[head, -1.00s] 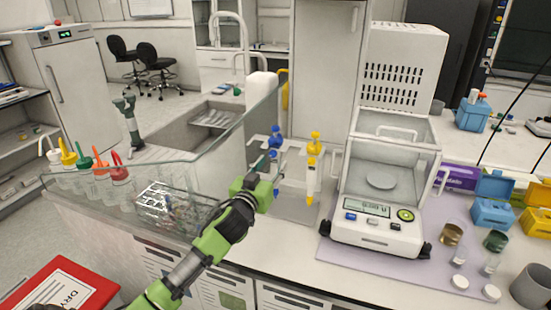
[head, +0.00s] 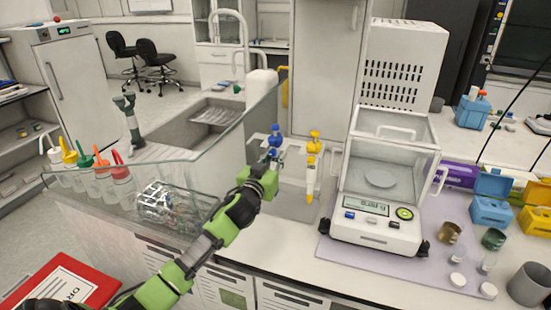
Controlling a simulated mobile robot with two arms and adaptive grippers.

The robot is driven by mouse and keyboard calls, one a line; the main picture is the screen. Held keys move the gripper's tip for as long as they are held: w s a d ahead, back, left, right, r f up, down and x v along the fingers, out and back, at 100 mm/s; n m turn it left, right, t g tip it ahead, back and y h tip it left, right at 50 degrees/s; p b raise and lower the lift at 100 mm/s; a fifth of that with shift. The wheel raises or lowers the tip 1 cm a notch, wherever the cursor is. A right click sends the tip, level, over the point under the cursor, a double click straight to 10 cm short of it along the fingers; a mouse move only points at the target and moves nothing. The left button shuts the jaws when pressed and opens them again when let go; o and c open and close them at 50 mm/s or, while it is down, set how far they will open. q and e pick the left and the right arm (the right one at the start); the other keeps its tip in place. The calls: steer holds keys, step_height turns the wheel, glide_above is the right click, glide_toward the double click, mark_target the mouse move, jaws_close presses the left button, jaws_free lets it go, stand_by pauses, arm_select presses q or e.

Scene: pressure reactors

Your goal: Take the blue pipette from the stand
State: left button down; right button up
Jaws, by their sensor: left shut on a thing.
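The blue pipette (head: 275,138) is upright at the stand, its blue top showing above my left gripper. A yellow pipette (head: 313,165) hangs to its right on the same stand (head: 297,147). My left gripper (head: 271,165) is at the blue pipette's body, just below its blue top, and is shut on it. The gripper and wrist hide the pipette's lower part. I cannot tell whether the pipette is still seated in the stand. My right gripper is not in view.
A balance (head: 380,190) with a glass chamber stands right of the stand. A glass panel (head: 235,130) rises close to the left of my arm. Blue and yellow boxes (head: 492,205) are at the right.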

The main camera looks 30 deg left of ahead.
arm_select(q)
steer(key=shift+r, duration=0.15)
steer(key=shift+r, duration=0.3)
steer(key=b+v, duration=0.3)
steer(key=v, duration=1.5)
steer(key=shift+r, duration=0.3)
steer(key=shift+a, duration=0.1)
